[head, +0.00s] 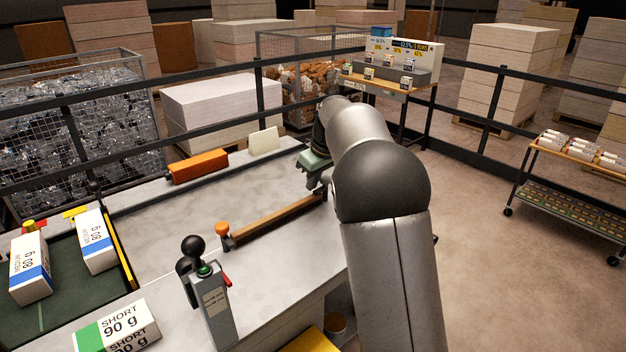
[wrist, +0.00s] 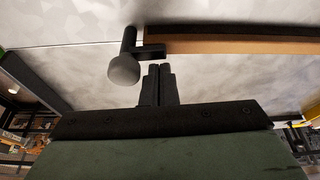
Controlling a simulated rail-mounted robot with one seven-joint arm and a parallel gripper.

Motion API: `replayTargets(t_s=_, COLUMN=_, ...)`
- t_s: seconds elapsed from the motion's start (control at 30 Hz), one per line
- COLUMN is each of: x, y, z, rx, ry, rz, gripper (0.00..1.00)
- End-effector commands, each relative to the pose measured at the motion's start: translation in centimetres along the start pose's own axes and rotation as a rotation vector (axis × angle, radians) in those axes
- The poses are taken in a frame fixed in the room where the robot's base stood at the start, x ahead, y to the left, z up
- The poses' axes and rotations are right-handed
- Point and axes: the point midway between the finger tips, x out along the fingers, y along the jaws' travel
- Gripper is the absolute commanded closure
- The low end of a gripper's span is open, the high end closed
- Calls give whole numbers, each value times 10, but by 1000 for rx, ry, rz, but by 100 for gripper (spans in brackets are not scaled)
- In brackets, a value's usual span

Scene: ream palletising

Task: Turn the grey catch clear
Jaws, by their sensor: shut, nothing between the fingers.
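The grey catch (wrist: 124,70) shows in the wrist view as a rounded pale grey knob on a dark stem. A short dark arm (wrist: 152,50) reaches from the stem toward the end of the wooden bar (wrist: 235,46). My gripper (wrist: 158,69) is shut and empty. Its fingertips are just below the dark arm and right of the knob; I cannot tell if they touch. In the head view the bar (head: 275,221) lies on the grey bench, and my gripper (head: 322,187) is at its right end. The catch cannot be made out there.
An orange knob (head: 222,229) stands at the bar's left end. A control post (head: 210,305) with a black ball-topped lever stands at the bench front. Reams (head: 96,241) lie on the dark green bed at left. An orange block (head: 198,166) lies behind. The bench (head: 190,215) between is clear.

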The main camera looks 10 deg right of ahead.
Motion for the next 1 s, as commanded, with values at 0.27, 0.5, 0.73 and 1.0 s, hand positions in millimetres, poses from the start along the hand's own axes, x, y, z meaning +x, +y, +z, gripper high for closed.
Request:
replayTargets(t_s=0.27, x=0, y=0, z=0, rx=-4, ry=-1, rz=-2, gripper=100)
replayTargets(t_s=0.5, x=0, y=0, z=2, rx=-49, ry=0, rz=-17, gripper=100)
replayTargets(t_s=0.73, x=0, y=-1, z=2, rx=-78, ry=0, rz=-27, gripper=100)
replayTargets(t_s=1.0, x=-1, y=-2, z=4, rx=-127, ry=-1, rz=-45, gripper=100)
